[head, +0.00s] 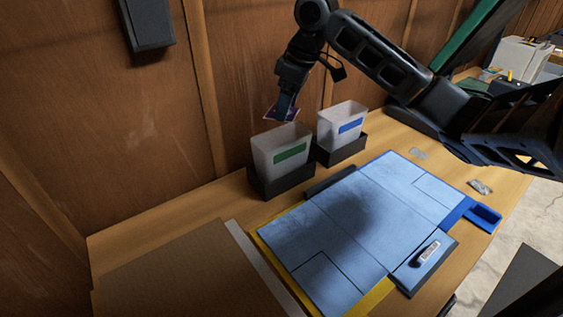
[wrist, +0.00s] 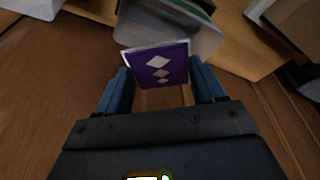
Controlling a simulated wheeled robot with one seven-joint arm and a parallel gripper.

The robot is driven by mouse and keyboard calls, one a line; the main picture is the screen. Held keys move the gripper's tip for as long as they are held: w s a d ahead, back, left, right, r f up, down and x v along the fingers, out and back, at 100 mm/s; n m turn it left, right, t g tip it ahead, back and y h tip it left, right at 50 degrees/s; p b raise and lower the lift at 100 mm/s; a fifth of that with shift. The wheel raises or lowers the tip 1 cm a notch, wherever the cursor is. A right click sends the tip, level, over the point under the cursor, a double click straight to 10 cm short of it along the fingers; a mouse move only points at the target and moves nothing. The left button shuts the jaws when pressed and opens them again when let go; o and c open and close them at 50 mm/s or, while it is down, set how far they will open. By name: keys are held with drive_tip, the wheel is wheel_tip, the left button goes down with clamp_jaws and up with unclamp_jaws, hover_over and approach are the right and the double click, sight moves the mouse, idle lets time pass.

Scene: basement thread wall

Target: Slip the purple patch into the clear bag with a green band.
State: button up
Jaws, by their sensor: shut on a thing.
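My gripper (head: 287,104) is shut on the purple patch (head: 282,113), which also shows in the wrist view (wrist: 162,66) between the blue fingers (wrist: 160,88), with white diamonds on its face. The clear bag with a green band (head: 281,149) stands upright and open at the top in a black holder. The patch is held just above the bag's opening, near its back edge. In the wrist view the bag (wrist: 185,30) lies beyond the patch, which hides part of it.
A similar bag with a blue band (head: 341,122) stands in its own black holder to the right. A blue cutting mat (head: 340,223) covers the bench in front. A wooden wall (head: 243,70) is close behind the bags. A brown board (head: 185,275) lies at the front left.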

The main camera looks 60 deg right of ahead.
drive_tip(key=shift+f+b, duration=1.4)
drive_tip(key=shift+f, duration=0.75)
drive_tip(key=o, duration=1.1)
drive_tip(key=shift+a, duration=0.1)
drive_tip(key=shift+c, duration=0.2)
drive_tip(key=shift+r, duration=0.1)
drive_tip(key=v, duration=0.7)
drive_tip(key=shift+s+r, duration=0.1)
drive_tip(key=shift+r, duration=0.25)
